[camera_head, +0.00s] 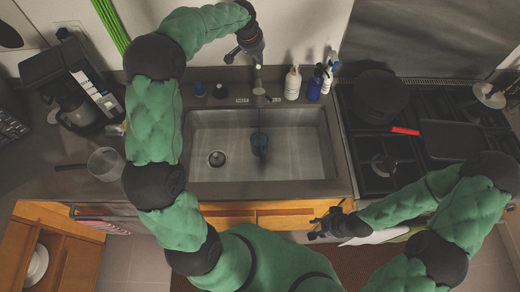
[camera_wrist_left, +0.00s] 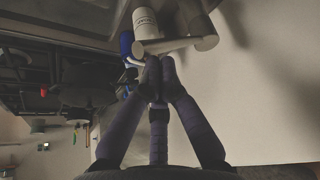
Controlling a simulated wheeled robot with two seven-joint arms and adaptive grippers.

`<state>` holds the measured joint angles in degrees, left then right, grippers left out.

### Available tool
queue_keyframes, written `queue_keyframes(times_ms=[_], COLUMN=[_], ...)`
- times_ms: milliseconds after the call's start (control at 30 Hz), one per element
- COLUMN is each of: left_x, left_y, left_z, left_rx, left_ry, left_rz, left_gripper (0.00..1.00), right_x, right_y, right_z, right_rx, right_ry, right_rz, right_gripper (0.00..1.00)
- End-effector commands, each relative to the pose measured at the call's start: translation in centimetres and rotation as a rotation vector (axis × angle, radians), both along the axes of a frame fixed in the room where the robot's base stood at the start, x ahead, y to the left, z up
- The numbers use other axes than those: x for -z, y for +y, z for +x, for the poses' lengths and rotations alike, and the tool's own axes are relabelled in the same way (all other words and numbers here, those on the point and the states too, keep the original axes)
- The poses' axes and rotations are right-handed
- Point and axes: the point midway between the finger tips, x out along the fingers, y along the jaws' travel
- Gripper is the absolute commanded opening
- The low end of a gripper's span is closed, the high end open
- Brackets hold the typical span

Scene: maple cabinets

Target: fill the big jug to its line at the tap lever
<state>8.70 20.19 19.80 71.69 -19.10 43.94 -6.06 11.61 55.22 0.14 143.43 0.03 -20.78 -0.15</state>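A small blue vessel (camera_head: 259,139), possibly the jug, stands in the sink (camera_head: 300,165) below the tap (camera_head: 259,92). A thin dark streak runs from the tap towards it; I cannot tell whether this is water. Its fill line and level are too small to see. My left gripper (camera_head: 250,55) is above and behind the tap. In the left wrist view its fingertips (camera_wrist_left: 161,70) are together, close to a pale bar (camera_wrist_left: 168,46), probably the tap lever; contact is unclear. My right gripper (camera_head: 316,229) appears open and empty in front of the counter.
A clear pan-like vessel (camera_head: 105,163) and a coffee machine (camera_head: 65,80) stand on the left counter. A white bottle (camera_head: 292,83) and blue bottles (camera_head: 315,86) stand right of the tap. The stove (camera_head: 400,175) with a dark pot (camera_head: 378,95) is at right.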

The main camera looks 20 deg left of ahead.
Motion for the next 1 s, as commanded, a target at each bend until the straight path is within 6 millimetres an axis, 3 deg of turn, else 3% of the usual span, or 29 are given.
queue_keyframes(times_ms=[167,333,1000], left_x=[1.7,1.1,-5.5], left_y=[0.0,0.0,0.0], left_z=[0.0,0.0,0.1], left_rx=[0.000,0.000,-0.001], left_ry=[0.000,-0.001,-0.003], left_rz=[0.000,0.001,-0.001], left_gripper=[0.00,0.00,0.00], right_x=[1.2,0.7,-3.3], right_y=[0.0,0.0,0.0], right_z=[0.0,0.0,0.0], right_rx=[0.000,0.000,0.000], right_ry=[0.000,0.000,0.000], right_rz=[0.000,0.000,0.000], right_gripper=[0.40,0.40,0.40])
